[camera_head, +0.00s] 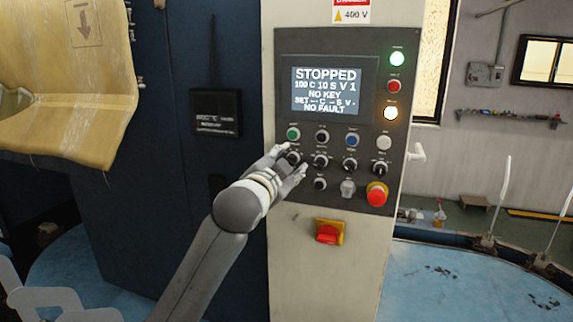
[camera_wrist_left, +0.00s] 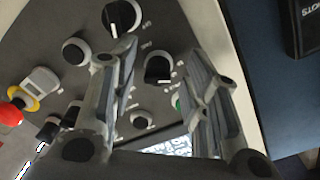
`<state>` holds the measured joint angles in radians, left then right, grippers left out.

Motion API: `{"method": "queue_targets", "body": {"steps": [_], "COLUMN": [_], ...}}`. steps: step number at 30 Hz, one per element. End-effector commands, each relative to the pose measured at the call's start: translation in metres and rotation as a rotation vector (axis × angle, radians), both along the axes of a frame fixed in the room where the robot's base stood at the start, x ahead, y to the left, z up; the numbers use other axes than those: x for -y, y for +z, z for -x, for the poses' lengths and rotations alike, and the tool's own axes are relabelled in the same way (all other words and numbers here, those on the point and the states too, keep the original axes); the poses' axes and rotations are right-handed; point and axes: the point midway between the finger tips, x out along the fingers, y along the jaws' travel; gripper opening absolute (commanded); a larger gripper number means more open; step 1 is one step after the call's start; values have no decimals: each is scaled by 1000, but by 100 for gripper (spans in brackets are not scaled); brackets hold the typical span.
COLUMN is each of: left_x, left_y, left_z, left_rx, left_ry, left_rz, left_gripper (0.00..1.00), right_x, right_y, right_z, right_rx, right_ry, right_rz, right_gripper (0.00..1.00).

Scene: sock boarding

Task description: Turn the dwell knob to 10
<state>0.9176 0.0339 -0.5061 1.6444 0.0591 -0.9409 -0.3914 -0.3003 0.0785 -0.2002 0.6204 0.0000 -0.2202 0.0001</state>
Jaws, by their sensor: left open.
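The grey control panel (camera_head: 335,205) carries a row of dark rotary knobs under its buttons. The small labels are too blurred to tell which knob is the dwell knob. My left gripper (camera_head: 291,161) is open at the leftmost knob of that row, below the green button (camera_head: 293,133). In the left wrist view, this dark knob (camera_wrist_left: 158,69) with a pale pointer shows between the open fingers; contact cannot be judged. Another knob (camera_wrist_left: 122,16) is beside it. The display (camera_head: 334,92) reads STOPPED, 100 C 10 S V 1, NO KEY, NO FAULT. My right gripper is not in view.
A red emergency stop (camera_head: 376,195) and a pale key switch (camera_head: 348,188) sit low on the panel. A red and yellow switch (camera_head: 328,233) is below. Other knobs (camera_head: 320,161) stand close to the right. A dark blue cabinet (camera_head: 160,180) is left of the panel.

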Motion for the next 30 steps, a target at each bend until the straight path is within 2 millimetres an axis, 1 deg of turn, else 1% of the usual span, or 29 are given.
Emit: {"method": "queue_targets", "body": {"steps": [5,8,11,24,30], "left_x": [0,-2,-6,-32,-38], "left_y": [0,0,1,3,4], "left_z": [2,8,20,89,108], "left_rx": [1,1,2,1,1], "left_ry": [-1,-1,-2,1,-1], "left_rz": [0,1,0,0,0], "left_gripper": [42,42,42,42,42], "right_x": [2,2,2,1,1], "right_y": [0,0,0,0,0], "right_z": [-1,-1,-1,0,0], "right_rx": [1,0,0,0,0], "right_ry": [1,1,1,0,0], "right_rz": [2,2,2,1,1], "right_gripper": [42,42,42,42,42]}}
